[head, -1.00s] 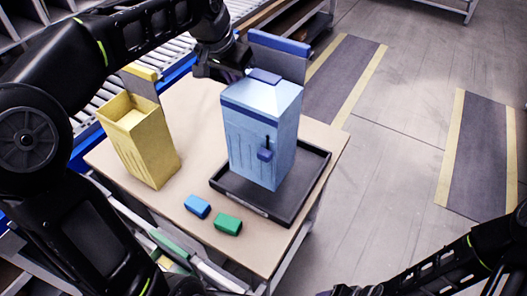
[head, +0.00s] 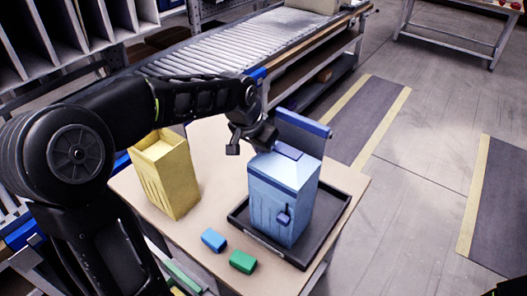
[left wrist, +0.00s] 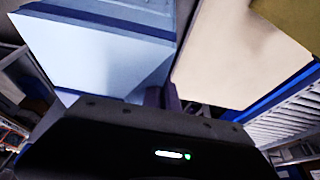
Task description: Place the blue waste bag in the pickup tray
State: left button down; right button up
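The blue waste bag (head: 282,195) is a light blue, box-shaped bag with a darker blue band and a small dark blue tab. It stands upright inside the black pickup tray (head: 337,222), on the table. It also fills the upper left of the left wrist view (left wrist: 90,55). My left gripper (head: 262,142) is at the upper left of the bag, close to its top edge. Whether it touches the bag is unclear. Its fingertips (left wrist: 163,97) look close together in the wrist view, beside the bag, and their opening is not clear. My right gripper is out of view.
A yellow bag (head: 168,178) stands left on the table (head: 212,160). A small blue block (head: 213,239) and green block (head: 242,262) lie in front of the tray. A blue-topped panel (head: 303,130) stands behind the blue bag. A roller conveyor (head: 235,52) runs behind the table.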

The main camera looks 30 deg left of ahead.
pick_arm(q)
jog(key=shift+f, duration=0.2)
jog(key=c, duration=2.1)
grip_release()
jog(key=o, duration=0.4)
jog(key=b+v, duration=0.1)
jog(key=v, duration=1.1)
jog(key=shift+r, duration=0.15)
